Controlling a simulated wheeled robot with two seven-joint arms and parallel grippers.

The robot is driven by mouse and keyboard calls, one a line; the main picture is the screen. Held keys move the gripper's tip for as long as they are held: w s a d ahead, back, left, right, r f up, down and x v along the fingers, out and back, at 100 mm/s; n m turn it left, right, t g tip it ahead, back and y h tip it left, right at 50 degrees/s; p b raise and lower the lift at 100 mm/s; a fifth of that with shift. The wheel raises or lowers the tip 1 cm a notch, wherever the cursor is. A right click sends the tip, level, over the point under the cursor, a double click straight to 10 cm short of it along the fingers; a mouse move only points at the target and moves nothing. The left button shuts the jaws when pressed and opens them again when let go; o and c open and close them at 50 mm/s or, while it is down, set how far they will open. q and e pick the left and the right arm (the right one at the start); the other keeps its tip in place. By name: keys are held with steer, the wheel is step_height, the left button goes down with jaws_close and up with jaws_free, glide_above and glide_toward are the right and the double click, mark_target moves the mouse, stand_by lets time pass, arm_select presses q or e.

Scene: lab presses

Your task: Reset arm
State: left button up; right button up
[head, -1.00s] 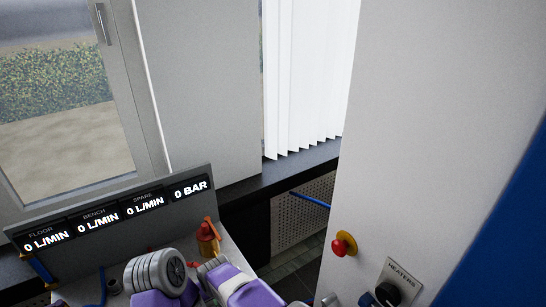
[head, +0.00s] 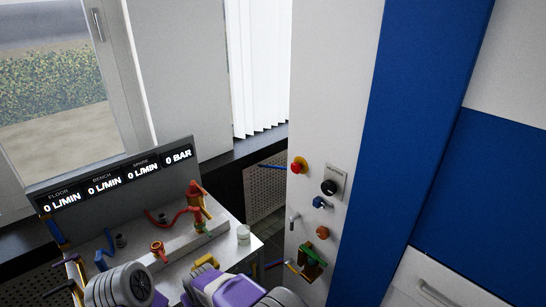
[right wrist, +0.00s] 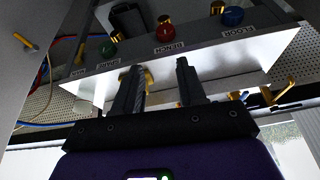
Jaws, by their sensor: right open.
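My right gripper (right wrist: 158,74) shows in the right wrist view, with its two dark fingers apart and nothing between them. The fingers point toward a pale panel (right wrist: 215,65), seen upside down, with knobs marked SPARE, BENCH and FLOOR. The knobs are green (right wrist: 109,49), red (right wrist: 165,32) and blue (right wrist: 233,16). I cannot tell whether the fingertips touch the panel. In the head view, purple and grey parts of my arms (head: 225,290) fill the bottom edge. No gripper fingers can be made out there, and my left gripper is not in view.
A bench (head: 222,250) with red hoses and fittings stands ahead under a display (head: 120,178) reading zeros. A white cabinet side with a red button (head: 299,166) and a black dial (head: 329,187) stands to the right. A white cup-like thing (head: 243,235) sits near the bench edge.

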steer(key=d+f+m+g, duration=0.1)
steer(key=d+f+m, duration=0.1)
steer(key=d+f, duration=0.6)
steer(key=d+f+m+g, duration=0.1)
steer(key=d+f+m, duration=0.2)
steer(key=d+f, duration=0.55)
arm_select(q)
steer(key=shift+w+f, duration=0.2)
steer(key=shift+w, duration=0.55)
arm_select(e)
steer(key=s+d+f+m, duration=0.1)
steer(key=s+d+m, duration=0.1)
steer(key=s+d, duration=0.5)
steer(key=s+d+f+m+y, duration=0.1)
steer(key=s+d+m, duration=0.2)
steer(key=s+d, duration=0.4)
steer(key=shift+s+d+f+g, duration=0.15)
steer(key=shift+s+f+g, duration=0.15)
steer(key=shift+s, duration=0.8)
